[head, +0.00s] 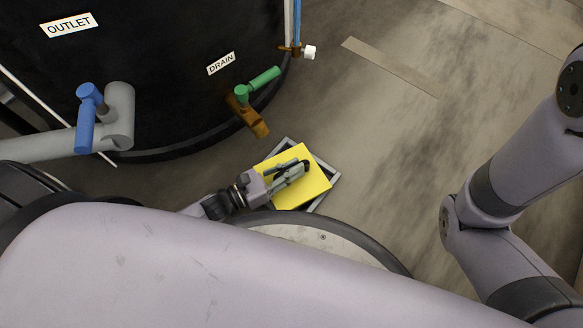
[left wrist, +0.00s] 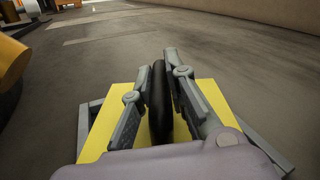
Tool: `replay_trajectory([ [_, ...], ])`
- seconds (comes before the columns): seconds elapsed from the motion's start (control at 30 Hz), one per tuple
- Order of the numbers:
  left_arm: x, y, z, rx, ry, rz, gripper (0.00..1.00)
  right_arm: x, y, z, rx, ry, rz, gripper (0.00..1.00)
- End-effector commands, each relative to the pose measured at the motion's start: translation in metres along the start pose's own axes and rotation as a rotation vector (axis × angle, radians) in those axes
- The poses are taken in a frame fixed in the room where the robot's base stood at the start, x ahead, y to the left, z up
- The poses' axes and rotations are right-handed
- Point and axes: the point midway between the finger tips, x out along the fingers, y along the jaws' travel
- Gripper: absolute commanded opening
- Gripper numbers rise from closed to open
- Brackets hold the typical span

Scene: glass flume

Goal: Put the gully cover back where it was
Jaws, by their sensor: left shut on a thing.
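The gully cover (head: 313,188) is a yellow square plate with a black handle (left wrist: 158,100). My left gripper (head: 303,168) is shut on this handle, its fingers on either side of it in the left wrist view (left wrist: 160,75). A grey square frame (head: 334,177) lies on the floor under the cover. Its edges stick out around the plate, also in the left wrist view (left wrist: 262,146). The cover looks slightly turned against the frame. I cannot tell whether it touches the frame or hangs just above it. The opening is hidden. My right gripper is out of view.
A large black tank (head: 180,70) stands at the upper left, with OUTLET and DRAIN labels. Its orange drain spout with a green handle (head: 262,79) points toward the cover. A grey outlet pipe with a blue handle (head: 86,125) is further left. Floor to the right is clear.

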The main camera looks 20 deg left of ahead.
Motion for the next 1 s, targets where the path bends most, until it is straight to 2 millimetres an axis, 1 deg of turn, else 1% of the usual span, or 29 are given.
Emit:
replay_trajectory([
  [0.03, 0.0008, -0.0001, 0.0014, 0.000, -0.004, -0.001, 0.00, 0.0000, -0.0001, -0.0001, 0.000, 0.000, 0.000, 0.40],
  [0.27, 0.0007, 0.0011, -0.0061, 0.001, -0.004, -0.002, 0.00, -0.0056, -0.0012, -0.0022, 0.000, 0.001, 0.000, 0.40],
  [0.3, -0.0001, 0.0013, -0.0079, 0.000, 0.001, 0.000, 0.14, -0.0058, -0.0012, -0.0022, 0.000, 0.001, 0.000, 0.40],
  [0.6, 0.0003, 0.0011, -0.0058, 0.001, -0.002, -0.001, 0.34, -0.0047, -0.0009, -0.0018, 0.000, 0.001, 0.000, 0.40],
  [0.87, 0.0002, 0.0012, -0.0059, 0.000, -0.001, 0.000, 0.34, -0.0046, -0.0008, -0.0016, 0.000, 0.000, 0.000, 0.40],
  [1.0, 0.0001, -0.0001, 0.0013, 0.001, 0.000, -0.001, 0.34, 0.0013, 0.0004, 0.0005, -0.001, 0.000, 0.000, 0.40],
])
